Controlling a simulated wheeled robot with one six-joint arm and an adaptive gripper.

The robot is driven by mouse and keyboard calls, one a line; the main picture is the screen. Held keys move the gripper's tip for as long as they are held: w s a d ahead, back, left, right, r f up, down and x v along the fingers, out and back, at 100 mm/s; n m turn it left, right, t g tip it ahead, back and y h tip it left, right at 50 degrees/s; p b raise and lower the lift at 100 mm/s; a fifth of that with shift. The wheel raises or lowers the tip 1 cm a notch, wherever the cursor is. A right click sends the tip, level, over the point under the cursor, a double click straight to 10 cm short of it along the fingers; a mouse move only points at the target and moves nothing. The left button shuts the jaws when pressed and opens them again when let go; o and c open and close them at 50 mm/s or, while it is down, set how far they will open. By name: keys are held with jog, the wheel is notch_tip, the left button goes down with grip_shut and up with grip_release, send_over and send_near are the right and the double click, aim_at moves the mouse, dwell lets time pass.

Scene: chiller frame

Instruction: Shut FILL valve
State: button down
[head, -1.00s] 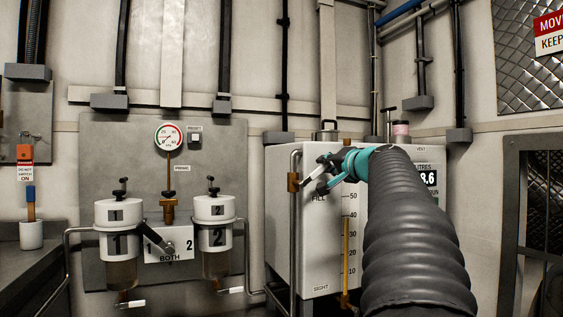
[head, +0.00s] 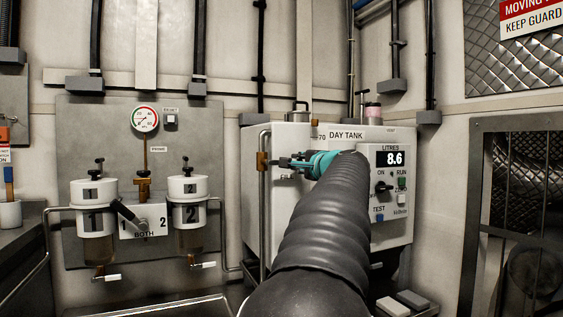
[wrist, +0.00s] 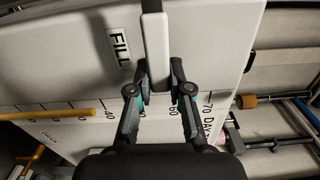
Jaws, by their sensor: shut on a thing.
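The FILL valve has a brass body (head: 262,161) on the vertical pipe at the left side of the white day tank. Its pale lever handle shows in the wrist view (wrist: 157,50), running down from the top between my fingers. My gripper (wrist: 160,84) is shut on this handle, a finger on each side. In the head view my gripper (head: 287,163) is just right of the brass body, at the tank's front left edge. There the handle is mostly hidden by the fingers, so its exact angle is unclear. The FILL label (wrist: 120,47) is beside the handle.
The day tank (head: 390,232) carries a display reading 8.6 litres (head: 394,158) and switches. Left of it, a panel holds two filters (head: 94,218) (head: 187,212) and a gauge (head: 144,119). A yellow sight-gauge strip (wrist: 50,115) crosses the tank face. A mesh guard (head: 518,215) stands right.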

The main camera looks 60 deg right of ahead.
jog(key=shift+f, duration=0.6)
jog(key=c, duration=1.1)
grip_release()
jog(key=shift+d, duration=0.1)
jog(key=shift+o, duration=0.2)
jog(key=shift+r, duration=0.2)
jog(key=shift+r, duration=0.1)
jog(key=v, duration=1.2)
